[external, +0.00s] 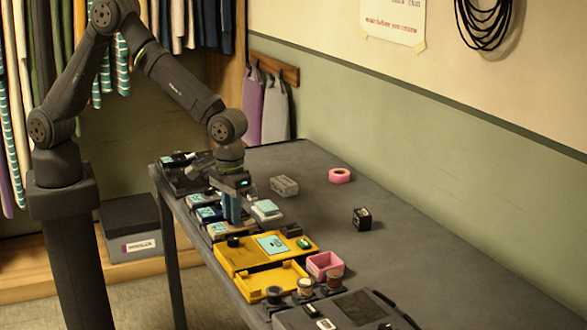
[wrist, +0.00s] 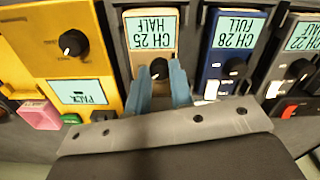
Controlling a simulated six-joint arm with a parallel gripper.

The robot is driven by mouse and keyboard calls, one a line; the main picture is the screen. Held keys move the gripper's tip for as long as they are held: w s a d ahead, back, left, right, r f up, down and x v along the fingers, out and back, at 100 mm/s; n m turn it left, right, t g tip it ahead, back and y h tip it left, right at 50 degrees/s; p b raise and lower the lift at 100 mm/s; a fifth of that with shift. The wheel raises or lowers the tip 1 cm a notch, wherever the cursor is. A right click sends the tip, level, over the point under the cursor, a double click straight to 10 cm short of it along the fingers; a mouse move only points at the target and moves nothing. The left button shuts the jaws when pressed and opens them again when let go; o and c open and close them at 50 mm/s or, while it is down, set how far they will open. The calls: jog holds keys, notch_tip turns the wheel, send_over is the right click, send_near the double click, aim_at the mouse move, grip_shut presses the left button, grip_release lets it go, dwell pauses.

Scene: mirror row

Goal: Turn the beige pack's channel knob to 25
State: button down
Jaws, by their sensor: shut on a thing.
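The beige pack (wrist: 139,50) is in the upper middle of the wrist view, and its screen reads CH 25 HALF, upside down in this picture. Its black channel knob (wrist: 158,67) sits below the screen. My gripper (wrist: 161,76) has its blue fingers on either side of this knob and is shut on it. In the external view my gripper (external: 232,212) points down over the row of packs at the table's left edge. There the beige pack (external: 217,230) is partly hidden, and the knob cannot be made out.
A dark blue pack (wrist: 222,60) reading CH 28 FULL stands close beside the beige one, with another dark pack (wrist: 295,60) beyond. A yellow unit (external: 235,257) with its own knob is on the other side. The table's right part (external: 420,250) is mostly clear.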

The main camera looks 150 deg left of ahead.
jog(key=shift+n, duration=0.6)
jog(key=c, duration=1.3)
grip_release()
jog(key=shift+o, duration=0.2)
notch_tip(320, 180, up, 17)
jog(key=shift+r, duration=0.2)
jog(key=shift+f, duration=0.1)
